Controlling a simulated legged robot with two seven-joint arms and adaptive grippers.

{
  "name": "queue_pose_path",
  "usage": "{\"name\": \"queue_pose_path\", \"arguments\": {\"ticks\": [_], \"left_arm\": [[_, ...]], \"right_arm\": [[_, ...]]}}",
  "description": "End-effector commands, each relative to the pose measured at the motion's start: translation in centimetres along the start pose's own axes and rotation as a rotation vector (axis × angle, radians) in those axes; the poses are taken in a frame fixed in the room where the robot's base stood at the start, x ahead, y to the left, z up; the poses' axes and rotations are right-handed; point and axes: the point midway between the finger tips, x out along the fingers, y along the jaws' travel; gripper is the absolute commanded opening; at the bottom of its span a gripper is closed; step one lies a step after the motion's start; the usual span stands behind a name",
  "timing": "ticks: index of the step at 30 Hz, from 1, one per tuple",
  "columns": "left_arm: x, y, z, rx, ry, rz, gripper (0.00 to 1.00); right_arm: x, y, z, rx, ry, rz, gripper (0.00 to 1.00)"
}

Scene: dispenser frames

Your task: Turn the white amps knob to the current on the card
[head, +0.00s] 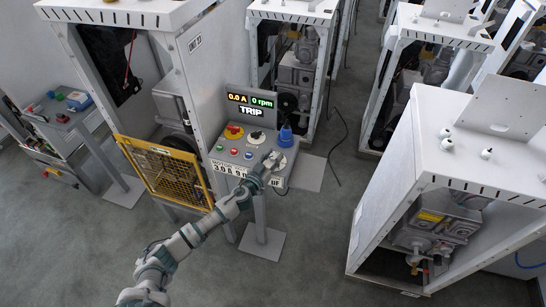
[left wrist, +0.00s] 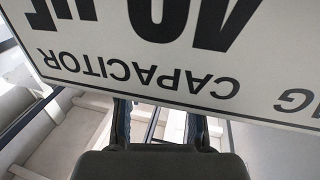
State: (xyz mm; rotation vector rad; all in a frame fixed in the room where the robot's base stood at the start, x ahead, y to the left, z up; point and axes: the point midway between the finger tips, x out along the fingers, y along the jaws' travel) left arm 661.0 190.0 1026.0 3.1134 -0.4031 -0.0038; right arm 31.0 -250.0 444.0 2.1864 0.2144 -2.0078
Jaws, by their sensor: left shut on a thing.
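The control panel (head: 234,150) stands on a post, with a lit display (head: 251,103) above it reading 0.0 A, 0 rpm and TRIP. My left gripper (head: 272,159) is at the panel's right part, shut on what seems to be the white amps knob, which its fingers hide. The card (head: 235,170) with black print is along the panel's lower edge; its figures are too small to read surely. In the left wrist view the card (left wrist: 150,70) is close and upside down, showing the word CAPACITOR. It covers the fingertips. My right gripper is not in view.
A red knob on yellow (head: 233,132), small buttons and a blue knob (head: 286,135) sit on the panel near my gripper. A yellow mesh guard (head: 165,172) is to the left. A white frame (head: 390,205) stands to the right, with clear floor between.

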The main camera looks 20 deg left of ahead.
Motion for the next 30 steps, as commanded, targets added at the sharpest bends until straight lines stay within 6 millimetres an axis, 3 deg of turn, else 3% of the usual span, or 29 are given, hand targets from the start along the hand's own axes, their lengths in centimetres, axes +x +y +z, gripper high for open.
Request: {"name": "queue_pose_path", "arguments": {"ticks": [13, 30], "left_arm": [[0.2, -0.5, -0.8, 0.004, 0.009, 0.254, 0.01], [0.2, -0.5, -0.8, 0.002, 0.011, 0.486, 0.01]], "right_arm": [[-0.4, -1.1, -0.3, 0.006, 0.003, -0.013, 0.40], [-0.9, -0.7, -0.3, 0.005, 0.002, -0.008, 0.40]]}}
